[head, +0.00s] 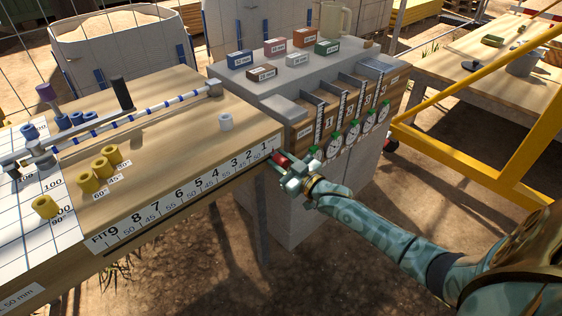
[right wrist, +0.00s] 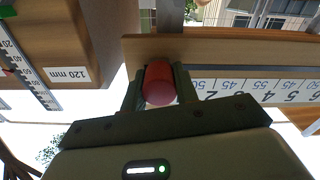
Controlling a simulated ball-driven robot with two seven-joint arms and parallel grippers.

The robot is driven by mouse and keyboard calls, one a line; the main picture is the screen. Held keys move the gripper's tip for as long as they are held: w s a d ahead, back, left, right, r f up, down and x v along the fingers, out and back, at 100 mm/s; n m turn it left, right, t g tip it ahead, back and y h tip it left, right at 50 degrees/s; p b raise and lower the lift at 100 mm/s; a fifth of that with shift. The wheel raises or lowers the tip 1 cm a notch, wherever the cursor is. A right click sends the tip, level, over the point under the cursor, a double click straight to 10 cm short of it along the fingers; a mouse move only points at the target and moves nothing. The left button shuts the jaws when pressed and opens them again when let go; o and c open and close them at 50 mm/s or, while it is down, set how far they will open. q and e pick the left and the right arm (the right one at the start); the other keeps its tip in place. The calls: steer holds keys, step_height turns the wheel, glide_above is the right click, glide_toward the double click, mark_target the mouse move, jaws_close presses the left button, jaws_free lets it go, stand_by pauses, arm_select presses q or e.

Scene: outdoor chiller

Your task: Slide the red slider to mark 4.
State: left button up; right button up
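The red slider (head: 281,160) is at the right end of the numbered scale (head: 190,192) on the bench's front edge, by mark 1. Mark 4 (head: 217,169) lies further left along the strip. My right gripper (head: 283,167) is at the slider, reaching in from the right. In the right wrist view, the red slider (right wrist: 160,83) sits between the two fingers, which appear to touch it on both sides. The scale (right wrist: 250,88) runs off to the right there. My left gripper is not in view.
A grey slot (head: 180,228) runs under the scale, with clear edge to the left. A block with dials (head: 334,146) stands right of the bench, close to my right gripper. A yellow frame (head: 450,165) is further right.

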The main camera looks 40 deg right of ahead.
mark_target(218, 188)
jaws_close()
steer(key=shift+a, duration=0.1)
